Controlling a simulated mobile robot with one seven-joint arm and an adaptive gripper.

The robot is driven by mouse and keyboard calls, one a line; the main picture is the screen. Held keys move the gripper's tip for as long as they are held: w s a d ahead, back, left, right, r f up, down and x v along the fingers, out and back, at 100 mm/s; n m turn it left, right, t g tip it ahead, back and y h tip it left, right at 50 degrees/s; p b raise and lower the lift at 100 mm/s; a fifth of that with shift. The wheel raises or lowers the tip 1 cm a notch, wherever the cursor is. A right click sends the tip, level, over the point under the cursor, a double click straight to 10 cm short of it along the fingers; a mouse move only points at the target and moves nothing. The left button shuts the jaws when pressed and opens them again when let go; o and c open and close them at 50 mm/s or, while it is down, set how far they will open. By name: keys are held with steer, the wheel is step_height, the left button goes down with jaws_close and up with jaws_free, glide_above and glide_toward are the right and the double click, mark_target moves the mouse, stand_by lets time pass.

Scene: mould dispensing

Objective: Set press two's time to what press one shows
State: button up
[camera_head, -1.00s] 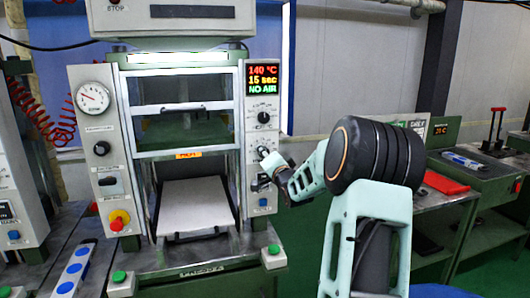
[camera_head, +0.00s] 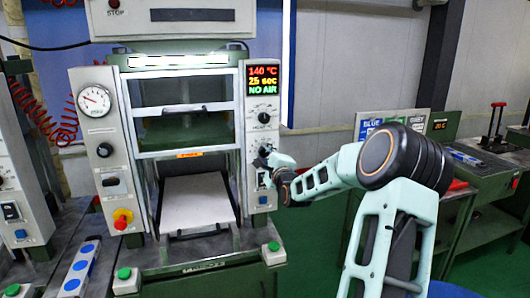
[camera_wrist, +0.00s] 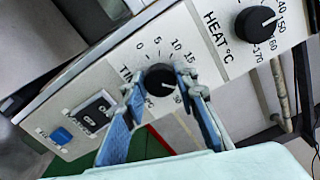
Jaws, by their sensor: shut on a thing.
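The press in the middle of the head view (camera_head: 185,60) has a display (camera_head: 263,80) reading 140 °C, 25 sec and NO AIR. My gripper (camera_head: 272,158) is at the right control panel, below the heat knob (camera_head: 264,118). In the wrist view the black time knob (camera_wrist: 160,80) sits between the two blue fingers of my gripper (camera_wrist: 160,90), which are shut on it. The scale around it shows 0, 5, 10 and 15; the rest is partly hidden. The heat knob (camera_wrist: 256,22) is to the upper right.
Another press (camera_head: 20,175) is cut off at the left edge; its time reading cannot be made out. Below the time knob are a dark switch (camera_wrist: 94,110) and a blue button (camera_wrist: 62,135). A bench (camera_head: 490,180) with tools stands at the right.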

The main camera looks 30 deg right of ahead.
steer(key=m, duration=0.4)
steer(key=shift+d+m+p, duration=0.1)
steer(key=shift+m+p, duration=0.2)
steer(key=shift+p, duration=0.05)
steer(key=shift+m, duration=1.9)
steer(key=o, duration=1.2)
steer(key=shift+c, duration=0.2)
steer(key=shift+s, duration=0.15)
steer(key=v, duration=1.1)
steer(key=shift+s, duration=0.4)
